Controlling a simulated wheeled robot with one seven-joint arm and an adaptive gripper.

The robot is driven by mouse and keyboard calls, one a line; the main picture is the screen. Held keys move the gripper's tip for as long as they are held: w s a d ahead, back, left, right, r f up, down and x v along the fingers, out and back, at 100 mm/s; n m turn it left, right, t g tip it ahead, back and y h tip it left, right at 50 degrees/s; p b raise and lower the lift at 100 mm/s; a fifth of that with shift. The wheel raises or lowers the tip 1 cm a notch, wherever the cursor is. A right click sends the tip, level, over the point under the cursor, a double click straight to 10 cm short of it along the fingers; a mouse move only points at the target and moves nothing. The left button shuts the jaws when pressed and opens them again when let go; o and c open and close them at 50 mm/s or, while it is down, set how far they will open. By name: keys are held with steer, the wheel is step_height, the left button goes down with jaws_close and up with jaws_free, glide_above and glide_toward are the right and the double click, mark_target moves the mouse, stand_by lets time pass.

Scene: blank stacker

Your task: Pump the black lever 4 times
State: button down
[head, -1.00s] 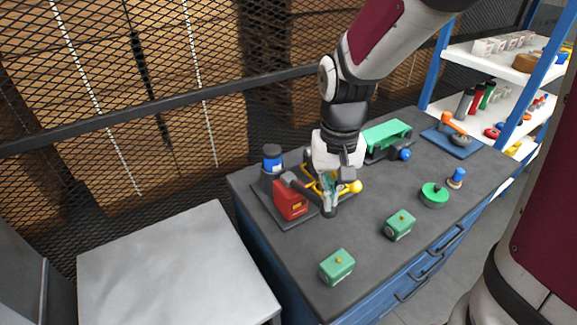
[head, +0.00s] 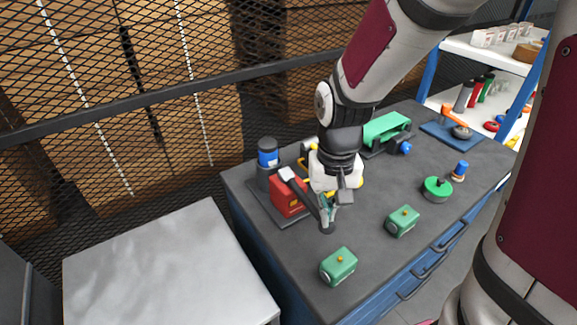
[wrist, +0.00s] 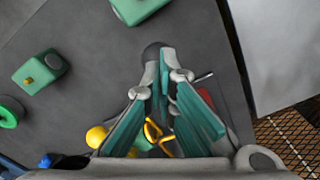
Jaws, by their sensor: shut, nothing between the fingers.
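The black lever (head: 309,195) is a dark arm beside the red box (head: 284,198) on the workbench. It slopes down to the right, and its dark rounded end (head: 327,228) is low, close to the bench top. My gripper (head: 328,207) points down over that end, with its fingers shut and empty. In the wrist view, the closed fingertips (wrist: 165,62) are against or just above the dark round end (wrist: 152,50); I cannot tell if they touch. Part of the lever is hidden behind the fingers.
A blue-topped cylinder (head: 268,158) and a yellow part with a ball (wrist: 96,136) are close to my gripper. Green blocks (head: 339,266) (head: 403,221) lie toward the front. A green-topped device (head: 386,129) stands behind. The wire-mesh fence (head: 180,107) runs along the back.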

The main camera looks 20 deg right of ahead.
steer(key=shift+f, duration=0.15)
step_height(320, 180, up, 10)
steer(key=p, duration=0.7)
stand_by(0.6)
step_height(320, 180, up, 5)
steer(key=m+p, duration=0.3)
steer(key=m, duration=0.3)
step_height(320, 180, down, 6)
steer(key=b, duration=0.2)
steer(key=shift+f, duration=0.2)
stand_by(1.2)
